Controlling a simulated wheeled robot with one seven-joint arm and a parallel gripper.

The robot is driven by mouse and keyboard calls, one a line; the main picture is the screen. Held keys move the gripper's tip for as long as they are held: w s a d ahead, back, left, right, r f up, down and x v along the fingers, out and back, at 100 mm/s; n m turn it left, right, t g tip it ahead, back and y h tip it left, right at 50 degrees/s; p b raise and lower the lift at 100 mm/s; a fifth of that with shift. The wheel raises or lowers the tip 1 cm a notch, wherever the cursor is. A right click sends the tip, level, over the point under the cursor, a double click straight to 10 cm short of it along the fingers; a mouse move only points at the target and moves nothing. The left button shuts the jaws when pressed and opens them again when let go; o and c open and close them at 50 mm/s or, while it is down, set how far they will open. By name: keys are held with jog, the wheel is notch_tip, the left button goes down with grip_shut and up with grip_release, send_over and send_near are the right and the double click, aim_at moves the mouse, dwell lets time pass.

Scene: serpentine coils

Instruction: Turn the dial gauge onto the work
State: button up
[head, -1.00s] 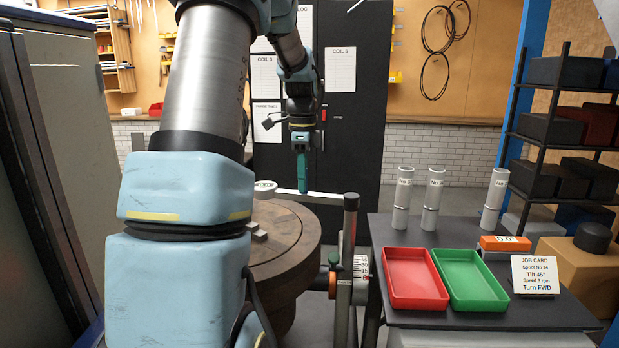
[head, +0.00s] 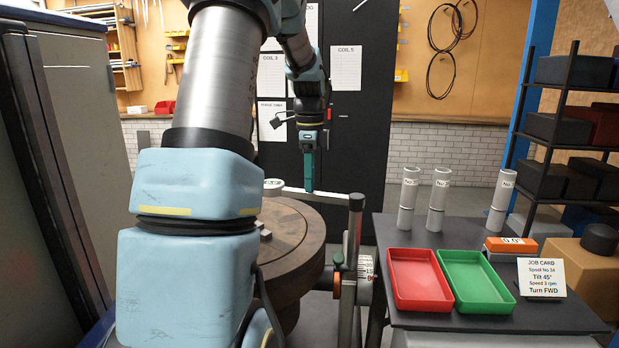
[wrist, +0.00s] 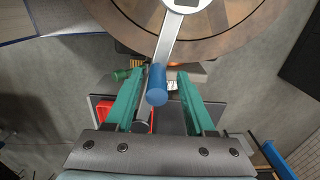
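The dial gauge (head: 273,187) has a round white face on a pale flat bar (head: 333,196) that reaches from an upright post (head: 354,225) over the round table (head: 300,235). In the wrist view the gauge's edge (wrist: 187,4) shows at the top, over the table. A blue cylindrical knob (wrist: 157,85) sits on the bar. My gripper (wrist: 159,73) is open, its teal fingers on either side of the knob with gaps at both sides. In the head view my gripper (head: 308,188) points down at the bar and hides the knob.
A bench at right holds a red tray (head: 420,280), a green tray (head: 475,282), several pale cylinders, an orange readout (head: 511,244) and a job card (head: 541,278). A graduated dial (head: 365,277) is beside the post. A dark cabinet (head: 355,130) stands behind.

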notch_tip(320, 180, up, 11)
jog(key=b, duration=0.2)
jog(key=shift+f+b, duration=0.1)
jog(key=shift+b, duration=0.2)
dwell(0.4)
